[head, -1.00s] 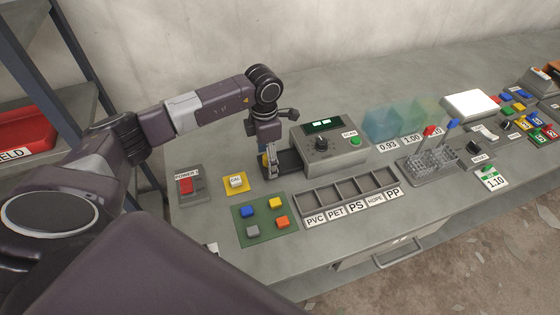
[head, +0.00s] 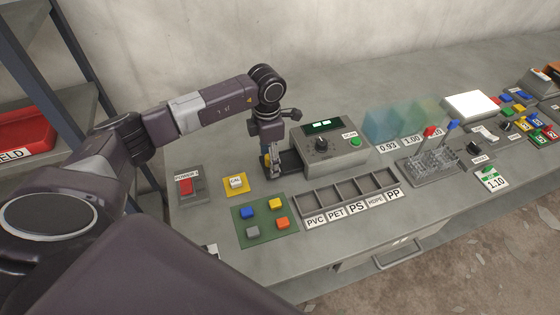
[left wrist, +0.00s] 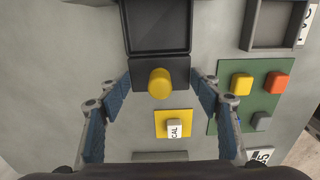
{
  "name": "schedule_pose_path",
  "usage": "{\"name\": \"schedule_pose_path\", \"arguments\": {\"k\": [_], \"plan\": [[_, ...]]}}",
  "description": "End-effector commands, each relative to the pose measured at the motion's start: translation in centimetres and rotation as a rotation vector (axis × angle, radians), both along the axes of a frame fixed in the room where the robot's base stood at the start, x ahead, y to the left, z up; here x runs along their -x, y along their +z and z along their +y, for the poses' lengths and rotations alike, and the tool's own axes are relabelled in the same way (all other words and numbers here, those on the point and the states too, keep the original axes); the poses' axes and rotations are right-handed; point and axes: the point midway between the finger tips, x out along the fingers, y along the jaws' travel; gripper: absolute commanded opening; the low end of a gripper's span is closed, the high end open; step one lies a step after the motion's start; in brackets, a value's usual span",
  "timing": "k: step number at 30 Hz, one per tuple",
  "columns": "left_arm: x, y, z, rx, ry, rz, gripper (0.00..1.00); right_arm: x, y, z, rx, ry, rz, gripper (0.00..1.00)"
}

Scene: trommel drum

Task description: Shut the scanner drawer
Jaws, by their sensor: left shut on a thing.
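The grey scanner (head: 345,152) stands on the bench with a lit display and a dark knob. Its black drawer (head: 288,165) sticks out of its left side, partly open. In the left wrist view the drawer (left wrist: 158,48) looks empty, and its front carries a yellow knob (left wrist: 160,84). My left gripper (head: 271,172) is at the drawer's outer end, pointing down. In the left wrist view its blue-padded fingers (left wrist: 162,88) are on either side of the drawer front, shut on it. My right gripper is not in view.
A labelled sorting tray (head: 350,190) lies in front of the scanner. Coloured translucent panels (head: 383,125) stand to its right.

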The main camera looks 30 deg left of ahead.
Motion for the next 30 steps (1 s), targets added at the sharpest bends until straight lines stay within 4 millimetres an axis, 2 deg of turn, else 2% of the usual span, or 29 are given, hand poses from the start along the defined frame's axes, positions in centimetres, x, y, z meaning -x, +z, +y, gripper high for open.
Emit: {"name": "schedule_pose_path", "arguments": {"k": [30], "plan": [[-3.1, -0.1, -2.7, 0.0, 0.0, 0.0, 0.44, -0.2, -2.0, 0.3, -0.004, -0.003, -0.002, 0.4]]}}
